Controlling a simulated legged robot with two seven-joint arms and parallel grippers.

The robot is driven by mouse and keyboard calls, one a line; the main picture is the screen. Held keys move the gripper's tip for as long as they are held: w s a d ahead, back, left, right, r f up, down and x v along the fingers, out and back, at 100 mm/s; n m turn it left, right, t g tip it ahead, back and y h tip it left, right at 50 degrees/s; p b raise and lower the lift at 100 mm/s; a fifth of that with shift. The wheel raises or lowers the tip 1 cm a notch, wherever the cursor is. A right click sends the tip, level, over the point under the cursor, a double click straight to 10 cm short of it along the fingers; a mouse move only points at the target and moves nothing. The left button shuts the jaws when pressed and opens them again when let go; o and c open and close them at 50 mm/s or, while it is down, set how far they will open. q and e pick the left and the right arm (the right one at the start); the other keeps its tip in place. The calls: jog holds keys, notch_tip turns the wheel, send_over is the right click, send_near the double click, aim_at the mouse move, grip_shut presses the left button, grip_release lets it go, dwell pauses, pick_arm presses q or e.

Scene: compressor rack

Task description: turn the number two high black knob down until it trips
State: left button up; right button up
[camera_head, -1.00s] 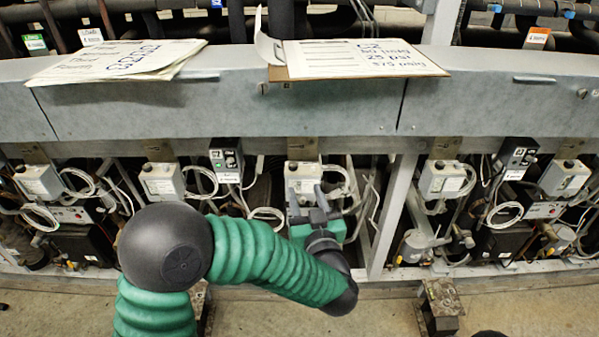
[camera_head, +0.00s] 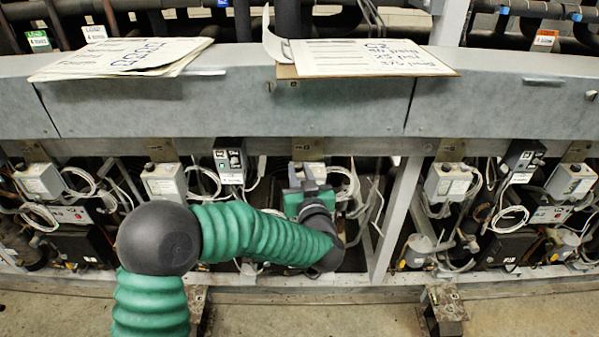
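Several grey control boxes hang in a row under the rack beam, with small dark knobs on top. One box (camera_head: 310,170) stands in the middle, behind my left gripper, which covers most of its front. Its knob is hard to make out. My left gripper (camera_head: 307,176) points up and away at this box. Its two grey fingers look apart, with nothing clearly between them; whether they touch the box cannot be told. I cannot read which box is number two. My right gripper is not in view.
Other control boxes stand left (camera_head: 165,183) and right (camera_head: 447,183), with looped grey cables and black switch units (camera_head: 229,160) between. A slanted metal post (camera_head: 398,215) is right of my gripper. The grey beam (camera_head: 230,105) runs above, bearing papers (camera_head: 120,58) and a clipboard (camera_head: 365,58).

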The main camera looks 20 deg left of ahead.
pick_arm(q)
grip_shut()
jog(key=shift+w+d+r+n+g+y+p, duration=0.1)
jog(key=shift+d+n+g+y+p, duration=0.1)
jog(key=shift+n+g+y+p, duration=0.6)
jog(key=shift+w+d+n+g+y+p, duration=0.15)
jog(key=shift+n+g+y+p, duration=0.35)
jog(key=shift+y, duration=0.5)
jog(key=shift+w+d+n+g+y+p, duration=0.15)
jog(key=shift+n+g+y+p, duration=0.7)
jog(key=shift+n+g+y, duration=0.45)
jog(key=shift+n+g+y+p, duration=0.3)
jog(key=shift+n+g, duration=0.1)
jog(key=shift+g, duration=0.1)
